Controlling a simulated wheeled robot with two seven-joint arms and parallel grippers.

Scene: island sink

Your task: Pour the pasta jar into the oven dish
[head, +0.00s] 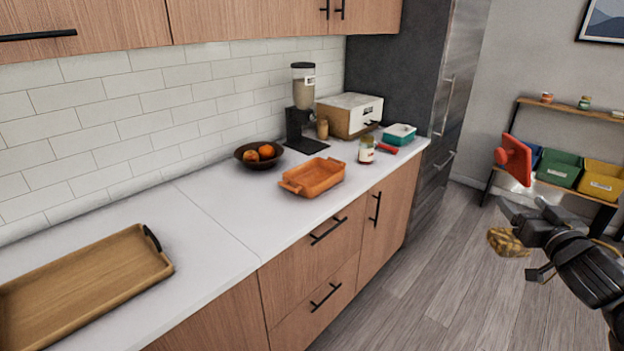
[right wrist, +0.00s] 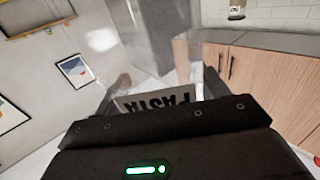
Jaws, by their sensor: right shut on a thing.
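The oven dish (head: 312,179) is an orange rectangular dish with handles, standing on the white counter in the middle of the head view. My right gripper (head: 529,222) is at the right, off the counter and over the floor. It is shut on the pasta jar (right wrist: 164,48), a clear container that fills the upper middle of the right wrist view. Its PASTA label (right wrist: 155,103) reads upside down there, between the fingers. In the head view, golden-brown pasta (head: 506,243) shows beside the gripper; the clear walls hardly show. My left gripper is not in view.
A fruit bowl (head: 259,154), a coffee grinder (head: 303,95) and a sauce jar (head: 367,150) stand near the dish. A teal container (head: 399,135) is farther right. A wooden tray (head: 85,275) lies at the left. Counter between tray and dish is clear. A red object (head: 515,158) shows above my gripper.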

